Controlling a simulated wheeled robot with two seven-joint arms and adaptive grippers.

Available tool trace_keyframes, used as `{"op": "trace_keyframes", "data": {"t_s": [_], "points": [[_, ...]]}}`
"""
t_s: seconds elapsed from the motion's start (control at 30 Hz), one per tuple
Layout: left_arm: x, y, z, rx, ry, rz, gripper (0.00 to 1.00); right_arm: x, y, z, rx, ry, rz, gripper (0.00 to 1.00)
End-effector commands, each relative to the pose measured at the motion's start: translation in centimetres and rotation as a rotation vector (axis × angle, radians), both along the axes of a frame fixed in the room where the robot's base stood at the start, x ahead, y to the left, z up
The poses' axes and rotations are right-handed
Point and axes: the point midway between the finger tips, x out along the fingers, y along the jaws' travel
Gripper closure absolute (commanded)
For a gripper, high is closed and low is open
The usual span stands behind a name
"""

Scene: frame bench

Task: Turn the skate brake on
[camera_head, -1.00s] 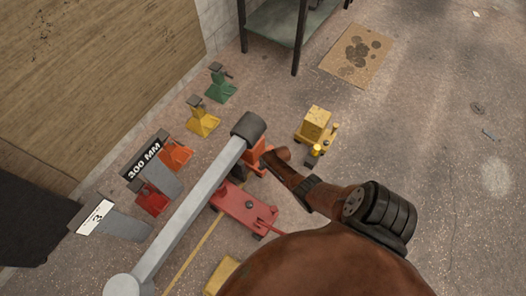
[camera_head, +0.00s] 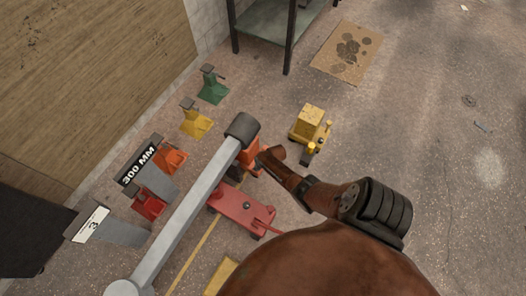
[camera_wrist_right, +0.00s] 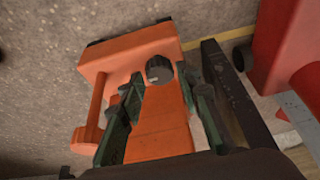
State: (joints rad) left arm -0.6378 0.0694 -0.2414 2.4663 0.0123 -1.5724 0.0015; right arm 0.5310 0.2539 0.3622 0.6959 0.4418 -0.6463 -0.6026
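An orange skate (camera_head: 249,160) stands on the floor near the middle of the head view, partly hidden by my right arm and a grey bar. In the right wrist view its orange body (camera_wrist_right: 130,50) fills the middle. It has a dark round knob (camera_wrist_right: 159,70) on top and an orange lever (camera_wrist_right: 95,115) at its left. My right gripper (camera_wrist_right: 163,78) is open, its dark green fingers on either side of the knob. I cannot tell whether they touch it. The brake's setting is not clear. My left gripper is not in view.
A red trolley jack (camera_head: 243,208) is close beside the skate. A long grey bar (camera_head: 190,210) with a dark end crosses above. A yellow wheeled unit (camera_head: 309,127) stands to the right. Coloured stands (camera_head: 196,122) line the wall.

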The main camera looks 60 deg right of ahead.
Motion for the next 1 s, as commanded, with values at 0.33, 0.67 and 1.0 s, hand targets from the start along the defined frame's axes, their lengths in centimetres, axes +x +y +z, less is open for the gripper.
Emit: {"op": "trace_keyframes", "data": {"t_s": [0.33,0.67,1.0], "points": [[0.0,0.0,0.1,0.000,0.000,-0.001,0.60,-1.4,-0.1,3.2,-0.002,-0.001,-0.001,0.69],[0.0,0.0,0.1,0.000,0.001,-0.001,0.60,-3.3,-0.2,7.6,-0.002,-0.001,-0.002,0.69],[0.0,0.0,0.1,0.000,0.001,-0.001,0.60,-4.4,-0.3,10.4,-0.001,0.000,-0.003,0.69]]}}
